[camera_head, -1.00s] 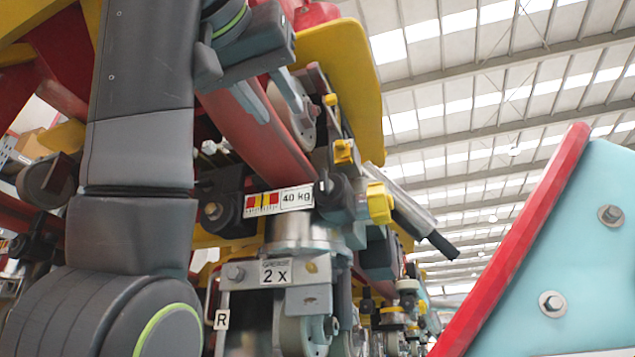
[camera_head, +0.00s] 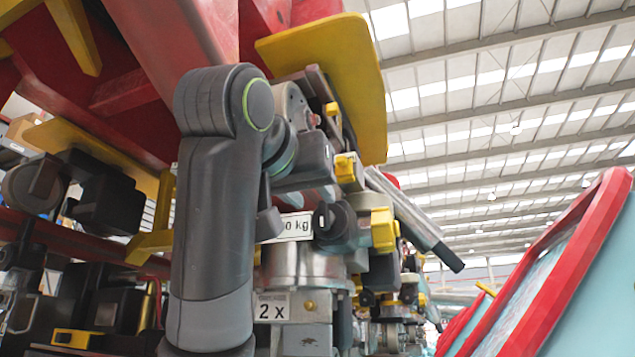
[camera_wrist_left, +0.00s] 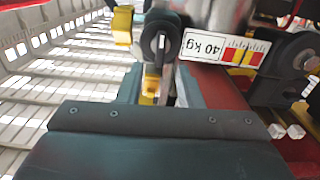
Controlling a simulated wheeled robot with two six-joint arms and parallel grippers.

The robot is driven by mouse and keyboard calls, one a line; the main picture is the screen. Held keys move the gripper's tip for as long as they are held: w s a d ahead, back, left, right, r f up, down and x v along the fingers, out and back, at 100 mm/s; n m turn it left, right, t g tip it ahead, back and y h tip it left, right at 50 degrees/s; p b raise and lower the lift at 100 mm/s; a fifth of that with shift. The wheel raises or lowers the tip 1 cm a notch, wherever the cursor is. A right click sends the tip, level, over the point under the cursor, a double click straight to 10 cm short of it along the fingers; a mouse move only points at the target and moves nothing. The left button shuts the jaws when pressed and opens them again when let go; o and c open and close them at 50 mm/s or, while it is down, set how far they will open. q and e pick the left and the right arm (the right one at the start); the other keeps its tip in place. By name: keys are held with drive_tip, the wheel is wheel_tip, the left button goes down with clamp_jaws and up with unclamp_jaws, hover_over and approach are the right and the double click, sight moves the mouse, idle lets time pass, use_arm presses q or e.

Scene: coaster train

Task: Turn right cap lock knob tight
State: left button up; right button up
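A black round knob-like part (camera_head: 335,222) sits right of the white "40 kg" label (camera_head: 297,226); I take it as the cap lock knob, but cannot be sure. In the left wrist view, the round black part (camera_wrist_left: 160,40) shows upside down beside the label (camera_wrist_left: 222,50). My left gripper (camera_head: 285,195) is in front of the label and just left of the knob, covering part of the label. I cannot see contact with the knob. My right gripper is out of view.
A yellow knob (camera_head: 384,229) and a slanted grey tube (camera_head: 410,220) are right of the black knob. A large yellow plate (camera_head: 345,75) hangs above. A red-edged light-blue panel (camera_head: 600,290) stands at the right. Red beams (camera_head: 110,85) run at the upper left.

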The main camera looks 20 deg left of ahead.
sight(322, 206)
use_arm(q)
drive_tip(key=shift+w+d+p, duration=0.1)
drive_tip(key=shift+w+p, duration=0.4)
drive_tip(key=shift+w, duration=1.4)
clamp_jaws()
